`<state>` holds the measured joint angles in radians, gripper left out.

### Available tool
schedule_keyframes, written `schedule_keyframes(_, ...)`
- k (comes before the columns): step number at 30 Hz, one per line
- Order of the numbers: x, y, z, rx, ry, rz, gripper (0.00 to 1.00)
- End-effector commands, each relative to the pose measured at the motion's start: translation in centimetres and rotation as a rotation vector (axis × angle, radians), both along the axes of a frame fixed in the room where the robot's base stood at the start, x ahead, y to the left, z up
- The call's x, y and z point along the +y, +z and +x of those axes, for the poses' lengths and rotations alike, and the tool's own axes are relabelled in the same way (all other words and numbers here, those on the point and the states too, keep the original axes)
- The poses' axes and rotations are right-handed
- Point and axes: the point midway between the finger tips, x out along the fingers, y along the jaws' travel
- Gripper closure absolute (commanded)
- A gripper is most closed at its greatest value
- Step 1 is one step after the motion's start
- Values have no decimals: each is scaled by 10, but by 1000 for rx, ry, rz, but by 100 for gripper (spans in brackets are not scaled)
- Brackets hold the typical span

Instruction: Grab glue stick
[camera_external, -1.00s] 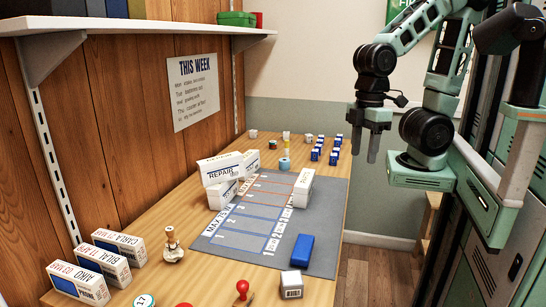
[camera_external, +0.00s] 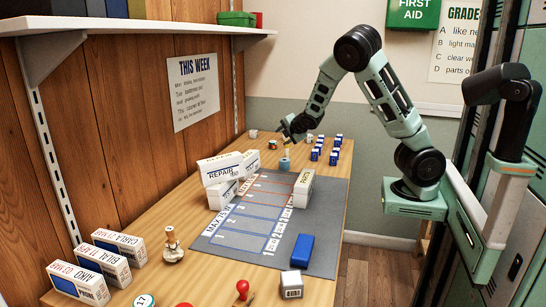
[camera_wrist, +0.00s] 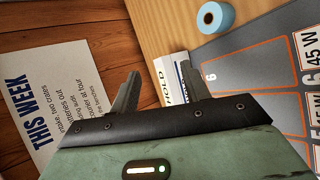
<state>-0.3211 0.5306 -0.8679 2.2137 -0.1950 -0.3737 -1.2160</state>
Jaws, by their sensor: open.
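A small upright pale yellow item (camera_external: 287,153), which looks like the glue stick, stands at the far part of the bench just behind a blue tape roll (camera_external: 285,164). It is small, and its upper part is hidden by my gripper or merges with it. My gripper (camera_external: 287,141) is over the far part of the bench, close to this item. In the wrist view my gripper (camera_wrist: 158,88) has its two fingers apart with nothing gripped between them. The tape roll (camera_wrist: 216,17) shows there at the top, but I cannot make out a glue stick.
White boxes marked REPAIR (camera_external: 221,168) and HOLD (camera_wrist: 170,78) stand left of the grey mat (camera_external: 265,260). Several small blue-and-white boxes (camera_external: 335,157) stand to the right. A wooden wall with a THIS WEEK sheet (camera_external: 195,92) and a shelf (camera_external: 130,26) borders the left.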

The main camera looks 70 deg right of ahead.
Motion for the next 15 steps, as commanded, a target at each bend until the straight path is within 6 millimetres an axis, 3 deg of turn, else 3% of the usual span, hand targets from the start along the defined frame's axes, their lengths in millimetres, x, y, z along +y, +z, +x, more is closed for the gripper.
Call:
schedule_keyframes(1,-39,-1,-3,17,28,-152,53)
schedule_keyframes(3,-77,16,-7,42,82,-348,53)
schedule_keyframes(6,-111,41,-13,90,149,-571,53)
schedule_keyframes(9,-131,63,-17,140,206,-748,53)
schedule_keyframes(15,-149,97,-22,239,305,-1028,53)
